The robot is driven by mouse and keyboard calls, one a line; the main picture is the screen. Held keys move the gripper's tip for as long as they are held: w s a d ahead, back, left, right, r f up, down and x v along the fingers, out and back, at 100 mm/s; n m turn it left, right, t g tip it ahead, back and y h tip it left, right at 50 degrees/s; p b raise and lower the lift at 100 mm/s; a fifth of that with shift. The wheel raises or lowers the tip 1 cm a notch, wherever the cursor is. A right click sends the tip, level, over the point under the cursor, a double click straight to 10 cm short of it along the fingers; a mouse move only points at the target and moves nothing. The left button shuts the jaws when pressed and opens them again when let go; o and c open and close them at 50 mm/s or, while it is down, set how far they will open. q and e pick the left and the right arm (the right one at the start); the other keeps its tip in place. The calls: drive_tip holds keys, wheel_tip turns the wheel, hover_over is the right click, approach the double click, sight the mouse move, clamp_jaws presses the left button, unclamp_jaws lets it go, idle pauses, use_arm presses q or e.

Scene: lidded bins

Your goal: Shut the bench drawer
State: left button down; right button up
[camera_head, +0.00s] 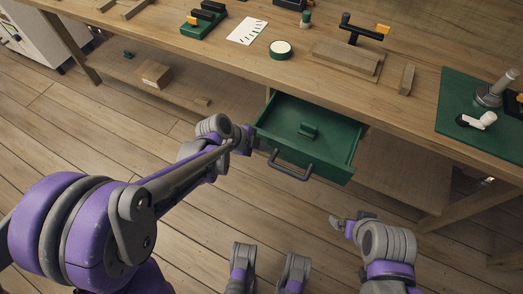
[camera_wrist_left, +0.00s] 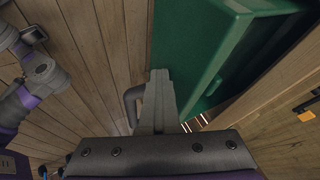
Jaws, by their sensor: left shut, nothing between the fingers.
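The green bench drawer (camera_head: 340,172) is pulled out from under the wooden bench, with a small green block (camera_head: 308,130) lying inside. Its grey bar handle (camera_head: 290,168) is on the front face. My left gripper (camera_head: 246,140) is shut and empty at the drawer's left front corner, left of the handle. In the left wrist view the shut fingers (camera_wrist_left: 159,90) overlap the edge of the drawer (camera_wrist_left: 185,50), with the handle (camera_wrist_left: 131,105) to their left; I cannot tell whether they touch. My right gripper (camera_head: 352,218) is low in front of the drawer, apart from it; its opening is unclear.
The bench top (camera_head: 230,65) carries a green tin (camera_head: 281,49), a white card (camera_head: 247,31), wooden blocks and a green mat (camera_head: 455,120) with tools. A lower shelf (camera_head: 180,105) holds a small box (camera_head: 155,74). The floor in front of the drawer is clear apart from my arms.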

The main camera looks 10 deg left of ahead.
use_arm(q)
hover_over(285, 119)
idle(0.4)
drive_tip(key=shift+s, duration=0.1)
idle(0.3)
